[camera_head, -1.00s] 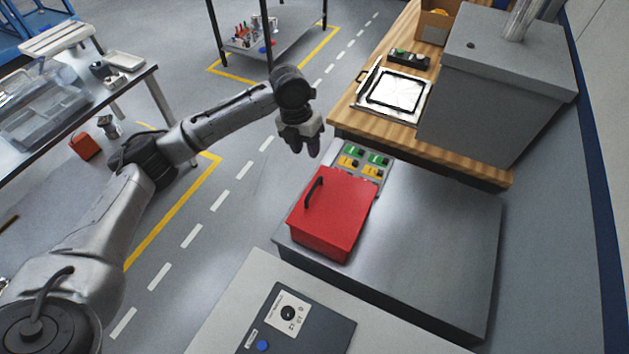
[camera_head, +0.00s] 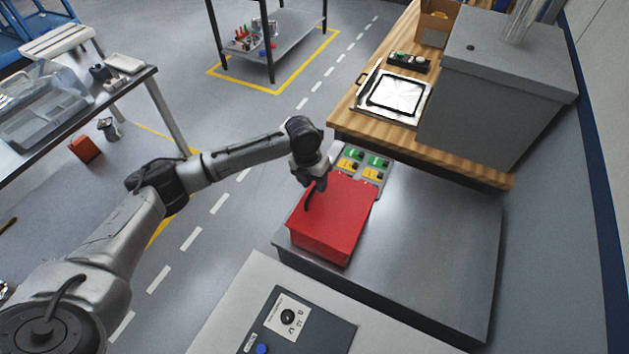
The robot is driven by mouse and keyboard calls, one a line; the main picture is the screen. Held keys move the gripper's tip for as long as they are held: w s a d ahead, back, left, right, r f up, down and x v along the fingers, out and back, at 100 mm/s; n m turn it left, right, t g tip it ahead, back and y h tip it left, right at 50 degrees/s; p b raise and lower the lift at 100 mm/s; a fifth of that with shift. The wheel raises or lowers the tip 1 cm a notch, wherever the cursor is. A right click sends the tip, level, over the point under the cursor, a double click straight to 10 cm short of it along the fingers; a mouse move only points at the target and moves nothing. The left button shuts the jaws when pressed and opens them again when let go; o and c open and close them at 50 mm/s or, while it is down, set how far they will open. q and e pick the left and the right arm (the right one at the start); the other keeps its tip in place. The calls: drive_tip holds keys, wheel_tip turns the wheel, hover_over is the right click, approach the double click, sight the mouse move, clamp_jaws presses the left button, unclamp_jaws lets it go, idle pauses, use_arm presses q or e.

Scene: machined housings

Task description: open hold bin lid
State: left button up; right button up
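The red bin (camera_head: 335,225) with a red lid sits on the grey metal bench, and its lid is down. A black handle (camera_head: 308,202) stands at the lid's left side. My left gripper (camera_head: 314,186) is right at the upper end of this handle and covers part of it. Its fingers point down, and I cannot tell whether they are around the handle or open beside it. My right gripper is not in view.
A panel with green and yellow switches (camera_head: 362,166) lies just behind the bin. The grey bench (camera_head: 430,230) is clear to the right. A dark control panel (camera_head: 300,325) is in front.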

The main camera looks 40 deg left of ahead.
use_arm(q)
drive_tip(key=shift+c, duration=0.5)
clamp_jaws()
